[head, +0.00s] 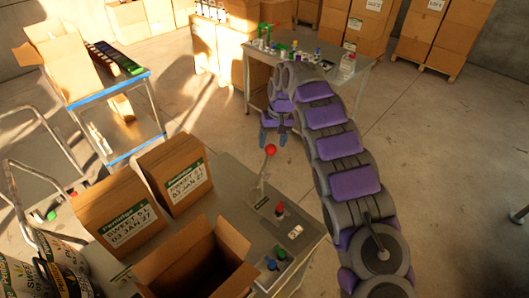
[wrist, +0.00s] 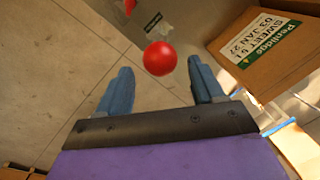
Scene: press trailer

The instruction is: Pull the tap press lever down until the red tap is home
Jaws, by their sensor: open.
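The press lever (head: 264,172) rises from the bench at the centre of the head view, tipped by a red ball knob (head: 270,149). The knob also shows in the wrist view (wrist: 160,58), between the tips of my blue fingers and apparently just beyond them. My gripper (head: 273,139) is open, with one finger on each side of the knob's line and no visible contact. A small part with a red top (head: 280,207), possibly the red tap, stands on the bench right of the lever's foot. Its seating cannot be made out.
The bench (head: 235,175) also holds two labelled cartons (head: 172,172), an open box (head: 195,262), a white piece (head: 295,231) and a green holder (head: 277,262). Another table (head: 345,78) with small parts stands behind. Floor (head: 420,170) right of my arm is clear.

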